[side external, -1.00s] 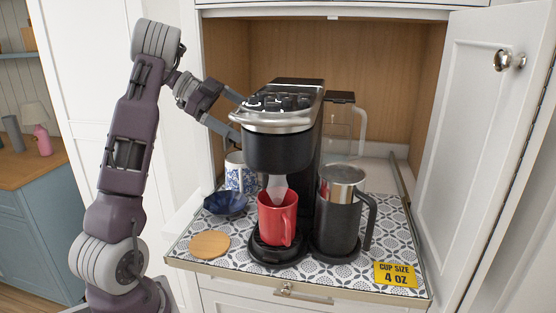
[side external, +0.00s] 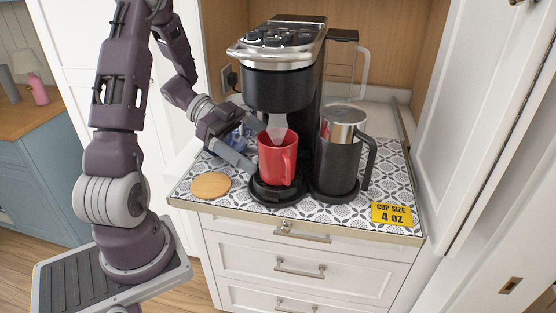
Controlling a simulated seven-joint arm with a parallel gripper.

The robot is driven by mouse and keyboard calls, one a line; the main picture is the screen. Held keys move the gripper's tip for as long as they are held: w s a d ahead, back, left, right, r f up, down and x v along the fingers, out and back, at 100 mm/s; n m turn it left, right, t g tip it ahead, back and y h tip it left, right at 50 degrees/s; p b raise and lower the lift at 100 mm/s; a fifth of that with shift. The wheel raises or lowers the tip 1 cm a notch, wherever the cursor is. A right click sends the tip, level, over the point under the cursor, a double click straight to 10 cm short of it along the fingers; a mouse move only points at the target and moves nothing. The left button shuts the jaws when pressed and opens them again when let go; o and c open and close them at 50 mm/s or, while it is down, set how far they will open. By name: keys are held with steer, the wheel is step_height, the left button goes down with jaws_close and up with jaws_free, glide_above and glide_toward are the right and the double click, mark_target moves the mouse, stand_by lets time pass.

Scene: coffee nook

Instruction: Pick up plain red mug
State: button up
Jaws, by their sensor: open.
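The plain red mug (side external: 273,160) stands upright on the drip base (side external: 277,192) of the black coffee maker (side external: 275,88), under its spout. Its handle faces right. A whitish translucent cone shape (side external: 277,127) shows between the spout and the mug's mouth. My gripper (side external: 253,148) is open, just left of the mug, with its fingers pointing right towards it. One finger is low near the mug's left side and the other is higher, near the rim. I cannot tell whether either finger touches the mug.
A black-and-steel carafe (side external: 340,155) stands close to the mug's right. A round wooden coaster (side external: 210,185) lies at the front left. A yellow cup-size sign (side external: 391,213) is at the front right. A blue-patterned mug (side external: 240,140) is partly hidden behind my gripper. An open cabinet door (side external: 480,110) bounds the right.

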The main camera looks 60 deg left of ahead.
mark_target(279, 158)
steer(key=x, duration=0.5)
steer(key=shift+w+a, duration=0.15)
steer(key=shift+w, duration=0.15)
steer(key=shift+r, duration=0.1)
steer(key=c, duration=2)
steer(key=shift+r, duration=0.1)
